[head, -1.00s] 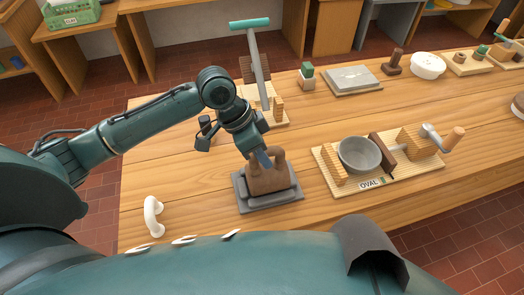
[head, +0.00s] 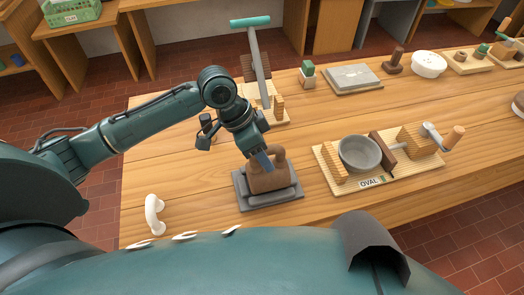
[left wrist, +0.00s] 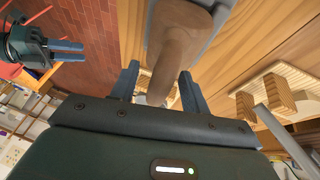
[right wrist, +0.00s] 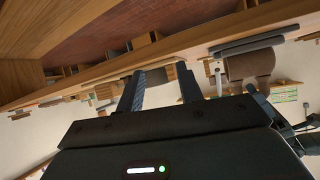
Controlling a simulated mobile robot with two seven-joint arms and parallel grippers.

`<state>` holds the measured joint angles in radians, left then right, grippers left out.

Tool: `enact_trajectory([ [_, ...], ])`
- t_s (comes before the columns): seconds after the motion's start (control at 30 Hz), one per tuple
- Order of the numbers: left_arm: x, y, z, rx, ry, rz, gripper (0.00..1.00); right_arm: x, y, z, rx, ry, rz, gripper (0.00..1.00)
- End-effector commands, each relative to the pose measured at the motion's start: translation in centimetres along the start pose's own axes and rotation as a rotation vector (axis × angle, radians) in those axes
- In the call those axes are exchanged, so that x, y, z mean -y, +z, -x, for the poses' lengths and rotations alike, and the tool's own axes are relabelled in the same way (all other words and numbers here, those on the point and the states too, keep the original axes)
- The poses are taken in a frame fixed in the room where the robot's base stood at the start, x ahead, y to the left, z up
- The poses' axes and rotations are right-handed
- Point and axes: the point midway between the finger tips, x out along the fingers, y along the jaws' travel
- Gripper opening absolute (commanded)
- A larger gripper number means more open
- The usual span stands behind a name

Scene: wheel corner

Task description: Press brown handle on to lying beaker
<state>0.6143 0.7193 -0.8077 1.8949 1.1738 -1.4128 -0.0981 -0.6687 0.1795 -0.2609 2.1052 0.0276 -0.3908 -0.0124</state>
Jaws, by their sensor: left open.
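The brown beaker (head: 268,182) lies on its side on a grey padded base (head: 243,196) near the table's front edge. The arched brown handle (head: 279,156) stands on top of the beaker. My left gripper (head: 263,160) is right at the handle, pointing down. In the left wrist view the brown handle (left wrist: 174,65) reaches between the open, spread fingers; I cannot tell whether they touch it. The seam between handle and beaker is hidden. My right gripper (right wrist: 160,92) is open and empty, away from the beaker, which also shows in the right wrist view (right wrist: 250,66).
A white handle (head: 153,214) lies at the table's left front. A wooden board marked OVAL (head: 372,183) with a grey bowl (head: 359,153) stands to the right. A tool with a teal grip (head: 250,22) rises behind. Bare table (head: 180,180) lies left of the base.

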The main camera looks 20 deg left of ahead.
Motion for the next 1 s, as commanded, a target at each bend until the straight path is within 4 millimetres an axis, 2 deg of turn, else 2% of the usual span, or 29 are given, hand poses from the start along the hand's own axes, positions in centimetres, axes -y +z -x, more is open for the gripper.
enact_trajectory([
  [0.27,0.0,-0.1,0.1,-0.003,-0.001,-0.001,0.46,-0.2,0.6,-0.2,0.014,0.007,-0.002,0.36],
  [0.37,0.0,-0.1,0.1,-0.003,-0.001,-0.001,0.46,-0.7,1.9,-0.6,0.041,0.02,-0.005,0.36],
  [0.57,0.0,-0.1,0.1,-0.004,-0.001,-0.001,0.46,-2.2,6.3,-1.6,0.132,0.062,-0.018,0.36],
  [0.8,0.1,-0.1,6.1,-0.005,-0.008,-0.003,0.46,-2.2,6.4,-1.8,0.127,0.063,-0.022,0.36],
  [1.0,0.1,-0.1,10.4,-0.004,-0.005,-0.001,0.46,-2.1,6.4,-1.8,0.124,0.063,-0.024,0.36],
])
